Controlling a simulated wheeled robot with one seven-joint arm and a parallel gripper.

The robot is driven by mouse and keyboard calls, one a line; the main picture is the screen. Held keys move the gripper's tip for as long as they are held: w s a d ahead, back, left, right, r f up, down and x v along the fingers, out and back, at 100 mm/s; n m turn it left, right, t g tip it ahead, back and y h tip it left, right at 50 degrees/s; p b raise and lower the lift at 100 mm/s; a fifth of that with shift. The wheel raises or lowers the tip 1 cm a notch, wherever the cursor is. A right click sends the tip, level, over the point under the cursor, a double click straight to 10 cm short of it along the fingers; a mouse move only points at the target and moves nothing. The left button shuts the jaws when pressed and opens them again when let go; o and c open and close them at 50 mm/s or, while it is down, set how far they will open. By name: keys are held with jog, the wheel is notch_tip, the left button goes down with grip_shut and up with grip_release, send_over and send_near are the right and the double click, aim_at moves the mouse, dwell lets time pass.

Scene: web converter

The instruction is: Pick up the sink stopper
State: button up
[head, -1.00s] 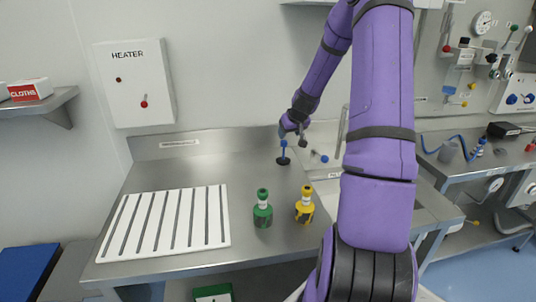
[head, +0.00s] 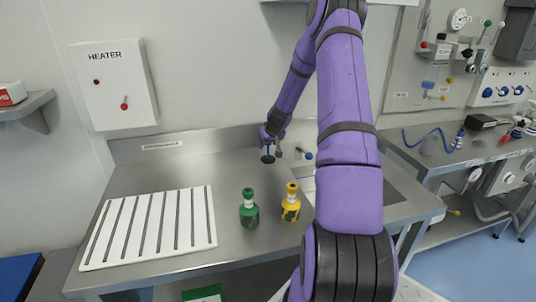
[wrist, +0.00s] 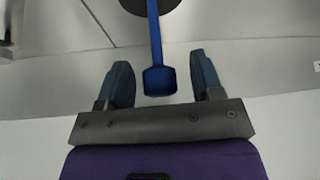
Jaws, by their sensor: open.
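The sink stopper is a black disc (head: 268,159) with an upright blue handle, standing on the steel counter near the back wall. In the wrist view its blue stem (wrist: 154,35) ends in a wider blue knob, with part of the black disc (wrist: 146,6) at the top edge. My gripper (wrist: 160,62) is open, with one finger on each side of the knob and a visible gap on both sides. In the head view my gripper (head: 274,145) is small and partly overlaps the stopper's handle.
A green bottle (head: 249,213) and a yellow bottle (head: 291,207) stand on the counter in front of the stopper. A white slotted rack (head: 150,228) lies at the left. A blue-knobbed fitting (head: 307,155) is right of the stopper, by the sink, partly behind my arm.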

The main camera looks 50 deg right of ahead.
jog(key=shift+x, duration=0.8)
jog(key=c, duration=1)
jog(key=shift+r, duration=0.1)
